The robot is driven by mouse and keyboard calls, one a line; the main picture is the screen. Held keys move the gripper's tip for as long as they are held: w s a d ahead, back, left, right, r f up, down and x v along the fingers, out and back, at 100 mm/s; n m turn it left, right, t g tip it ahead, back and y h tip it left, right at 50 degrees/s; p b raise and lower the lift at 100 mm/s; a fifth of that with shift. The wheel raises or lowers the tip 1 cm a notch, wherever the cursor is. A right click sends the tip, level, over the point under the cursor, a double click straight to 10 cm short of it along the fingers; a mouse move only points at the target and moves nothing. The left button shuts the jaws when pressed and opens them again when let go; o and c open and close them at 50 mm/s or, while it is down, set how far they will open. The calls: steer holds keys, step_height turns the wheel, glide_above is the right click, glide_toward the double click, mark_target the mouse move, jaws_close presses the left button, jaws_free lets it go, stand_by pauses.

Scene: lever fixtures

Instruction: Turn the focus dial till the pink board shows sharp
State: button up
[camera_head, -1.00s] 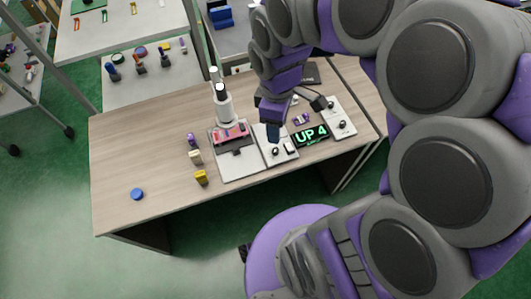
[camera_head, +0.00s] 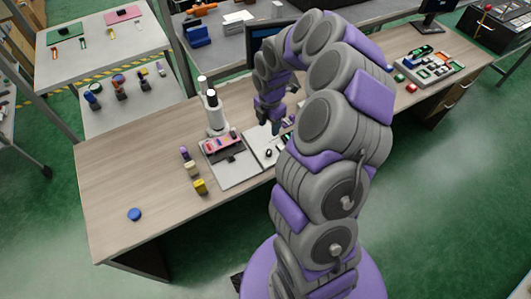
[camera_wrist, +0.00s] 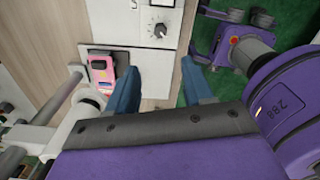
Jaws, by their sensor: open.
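The pink board (camera_head: 222,143) lies on the stage under a white microscope (camera_head: 215,112); it also shows in the wrist view (camera_wrist: 101,68). A small black dial (camera_wrist: 160,30) with a pointer and a printed scale sits on a white panel (camera_wrist: 137,14) beside the microscope base. The dial shows in the head view as a dark knob (camera_head: 268,153). My gripper (camera_wrist: 158,68) is open, its two blue fingers apart and empty, with the dial beyond the fingertips. In the head view my gripper (camera_head: 274,128) is above the panel. The readout screen is mostly hidden behind my arm.
Small purple, cream and yellow (camera_head: 200,187) items stand left of the microscope base. A blue disc (camera_head: 134,214) lies at the table's front left. The left part of the wooden table (camera_head: 125,165) is mostly clear. A monitor (camera_head: 270,35) stands behind my arm.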

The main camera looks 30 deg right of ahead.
steer(key=b, duration=0.1)
glide_toward(270, 151)
steer(key=f, duration=0.2)
steer(key=a+f+b, duration=0.1)
steer(key=f, duration=0.1)
steer(key=f+b, duration=0.1)
steer(key=f, duration=0.1)
steer(key=shift+w+a+f, duration=0.1)
steer(key=shift+a+f, duration=0.25)
steer(key=d+f, duration=0.2)
steer(key=shift+d+f+b, duration=0.2)
steer(key=shift+f+b, duration=0.1)
steer(key=shift+f, duration=0.1)
steer(key=shift+a+r, duration=0.1)
steer(key=shift+a, duration=0.9)
steer(key=shift+c, duration=0.6)
steer(key=shift+d, duration=0.15)
steer(key=c, duration=0.3)
steer(key=shift+d, duration=0.5)
steer(key=c, duration=0.3)
jaws_close()
